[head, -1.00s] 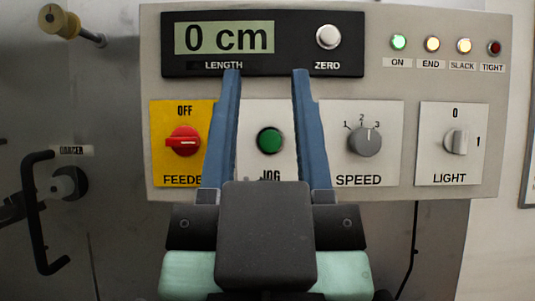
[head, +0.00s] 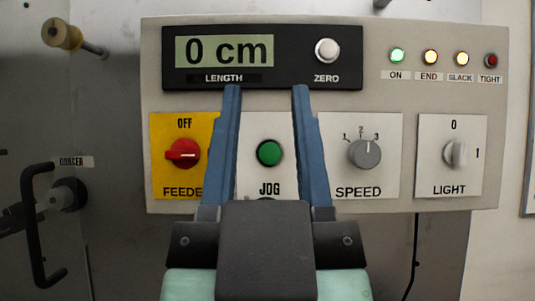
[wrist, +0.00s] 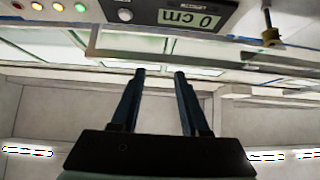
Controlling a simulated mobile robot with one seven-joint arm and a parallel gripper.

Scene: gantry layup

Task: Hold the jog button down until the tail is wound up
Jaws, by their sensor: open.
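The green round jog button (head: 269,153) sits on a white plate marked JOG in the middle of the control panel. My gripper (head: 266,88) is open and empty in front of the panel, its two blue fingers framing the button left and right in the head view. I cannot tell how far the fingertips are from the panel. The length display (head: 224,51) reads 0 cm; it also shows upside down in the wrist view (wrist: 188,18). The tail is not visible. The ON, END and SLACK lamps (head: 430,57) are lit; the TIGHT lamp (head: 491,60) looks dark red.
A red feeder knob (head: 184,153) is left of the button, behind the left finger's side. The speed knob (head: 365,154) and light switch (head: 456,153) are to the right. The white zero button (head: 327,50) is above. A black crank handle (head: 38,225) juts out at left.

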